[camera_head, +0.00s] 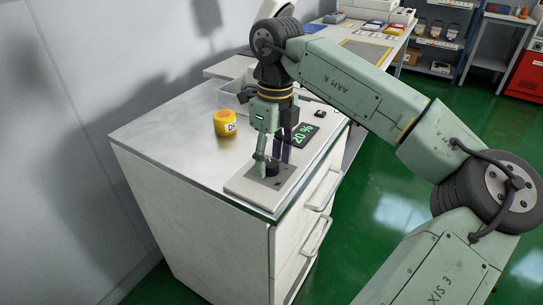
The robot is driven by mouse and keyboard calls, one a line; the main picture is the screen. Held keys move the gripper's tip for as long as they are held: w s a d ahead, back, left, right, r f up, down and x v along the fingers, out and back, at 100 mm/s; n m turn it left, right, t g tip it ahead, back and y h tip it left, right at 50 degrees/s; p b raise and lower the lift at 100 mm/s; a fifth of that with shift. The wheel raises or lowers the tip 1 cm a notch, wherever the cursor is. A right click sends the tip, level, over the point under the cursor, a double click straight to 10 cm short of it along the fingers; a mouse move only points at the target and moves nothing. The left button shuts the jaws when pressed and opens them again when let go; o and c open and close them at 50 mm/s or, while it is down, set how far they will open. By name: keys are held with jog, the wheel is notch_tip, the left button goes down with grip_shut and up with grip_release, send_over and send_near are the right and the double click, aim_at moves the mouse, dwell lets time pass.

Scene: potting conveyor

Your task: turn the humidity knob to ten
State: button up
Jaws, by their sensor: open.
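The humidity knob (271,168) is a small dark knob on a light grey plate (247,187) at the front corner of the metal cabinet top. My gripper (270,166) points down over the plate, with its fingers open on either side of the knob. I cannot tell whether the fingers touch it. A dark display (303,135) just behind the plate shows "20 %" in green digits. The knob's markings are too small to read and partly hidden by the fingers.
A yellow jar (225,122) with a white label stands left of my gripper. A light tray (232,98) lies behind it. The cabinet (190,210) has drawers with handles on its right side. The left part of the cabinet top is clear.

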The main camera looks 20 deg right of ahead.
jog(key=shift+f, duration=0.1)
jog(key=shift+c, duration=0.4)
jog(key=c, duration=1.1)
